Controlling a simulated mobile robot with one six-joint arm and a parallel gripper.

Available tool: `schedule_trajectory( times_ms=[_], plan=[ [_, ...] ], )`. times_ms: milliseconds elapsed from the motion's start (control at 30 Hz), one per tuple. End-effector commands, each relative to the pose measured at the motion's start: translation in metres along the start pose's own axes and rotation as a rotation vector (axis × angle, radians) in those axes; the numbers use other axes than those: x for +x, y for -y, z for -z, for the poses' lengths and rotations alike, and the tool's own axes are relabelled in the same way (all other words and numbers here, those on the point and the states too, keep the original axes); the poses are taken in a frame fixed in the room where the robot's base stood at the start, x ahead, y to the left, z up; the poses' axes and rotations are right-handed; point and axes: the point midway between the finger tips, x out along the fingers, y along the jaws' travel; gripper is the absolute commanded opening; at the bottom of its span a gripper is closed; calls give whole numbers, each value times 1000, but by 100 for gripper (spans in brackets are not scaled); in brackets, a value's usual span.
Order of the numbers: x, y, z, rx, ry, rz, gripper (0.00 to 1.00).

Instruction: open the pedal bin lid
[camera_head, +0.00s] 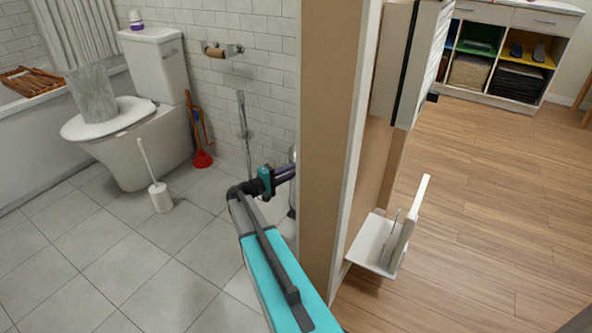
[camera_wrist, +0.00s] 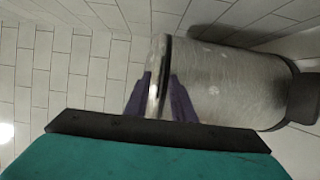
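The pedal bin (camera_wrist: 225,80) is a shiny metal cylinder that lies sideways in the wrist view, with a dark base at the right. Its lid end (camera_wrist: 155,85) is at the left, beside a dark rim band. My gripper (camera_wrist: 160,76) has its two purple fingers apart, one on either side of the lid end. Whether they touch it cannot be told. In the head view my gripper (camera_head: 287,173) reaches to the bin (camera_head: 292,155), of which only a sliver shows beside the wall edge. The lid looks closed.
A wall end (camera_head: 325,150) stands close to the right of my arm and hides most of the bin. A toilet (camera_head: 145,140), a toilet brush (camera_head: 159,195) and a red plunger (camera_head: 202,159) stand to the left. Tiled floor (camera_head: 130,270) is clear in front.

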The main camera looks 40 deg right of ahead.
Motion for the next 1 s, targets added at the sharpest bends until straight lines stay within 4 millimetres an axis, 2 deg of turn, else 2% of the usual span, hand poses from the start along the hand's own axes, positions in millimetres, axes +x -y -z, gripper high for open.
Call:
schedule_trajectory(
  times_ms=[133,267,1000],
  plan=[
    [0,0,0,0,0,0,21],
    [0,0,0,0,0,0,0],
    [0,0,0,1,1,0,0]
  ],
)
